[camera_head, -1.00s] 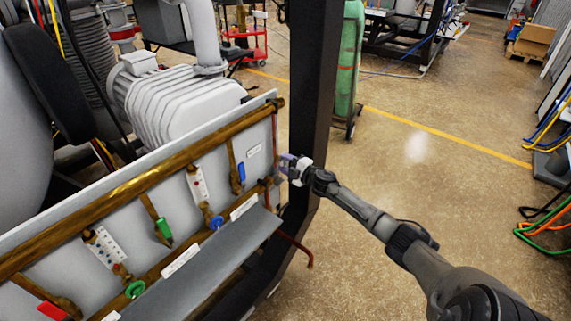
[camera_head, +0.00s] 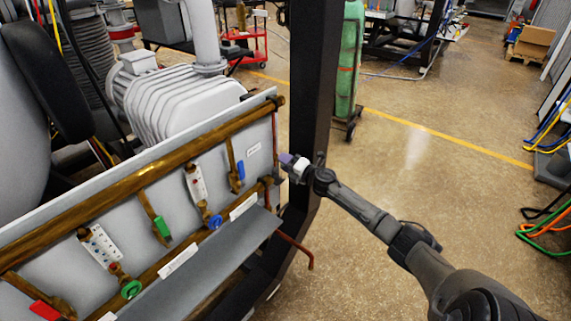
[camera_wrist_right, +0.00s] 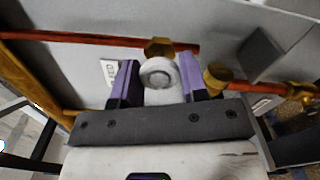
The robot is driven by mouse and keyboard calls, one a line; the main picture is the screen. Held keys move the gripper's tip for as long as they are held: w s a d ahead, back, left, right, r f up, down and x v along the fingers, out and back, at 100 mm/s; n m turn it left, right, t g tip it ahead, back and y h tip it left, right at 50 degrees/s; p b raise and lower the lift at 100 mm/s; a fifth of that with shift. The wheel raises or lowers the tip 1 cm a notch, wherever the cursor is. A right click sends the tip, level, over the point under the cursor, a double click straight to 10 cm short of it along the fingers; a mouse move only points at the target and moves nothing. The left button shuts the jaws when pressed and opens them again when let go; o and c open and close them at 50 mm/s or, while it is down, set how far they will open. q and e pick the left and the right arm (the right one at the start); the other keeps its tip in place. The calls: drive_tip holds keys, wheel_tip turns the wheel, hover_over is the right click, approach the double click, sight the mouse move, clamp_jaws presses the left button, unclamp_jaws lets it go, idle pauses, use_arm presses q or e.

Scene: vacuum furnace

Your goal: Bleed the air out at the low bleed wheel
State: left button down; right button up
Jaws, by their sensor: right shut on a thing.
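My right gripper (camera_head: 285,160) reaches the right end of the pipe panel in the head view. In the right wrist view its purple fingers (camera_wrist_right: 158,76) stand on either side of a small pale round wheel (camera_wrist_right: 158,72), and it is shut on that wheel. A brass fitting (camera_wrist_right: 158,47) sits just above the wheel on a red-brown pipe (camera_wrist_right: 90,37). In the head view the wheel is hidden by the gripper and the panel's end. My left gripper is not in view.
The panel (camera_head: 187,229) carries green (camera_head: 131,290) and blue (camera_head: 215,222) wheels and coloured lever handles. A dark upright post (camera_head: 314,80) stands right behind my right gripper. A brass knob (camera_wrist_right: 217,76) is close beside the right finger.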

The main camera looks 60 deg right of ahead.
idle(0.4)
drive_tip(key=o, duration=0.9)
drive_tip(key=shift+o, duration=0.2)
drive_tip(key=s+a+p, duration=0.1)
drive_tip(key=s+p, duration=0.2)
drive_tip(key=s, duration=1)
drive_tip(key=shift+s+a, duration=0.3)
drive_tip(key=shift+s, duration=0.05)
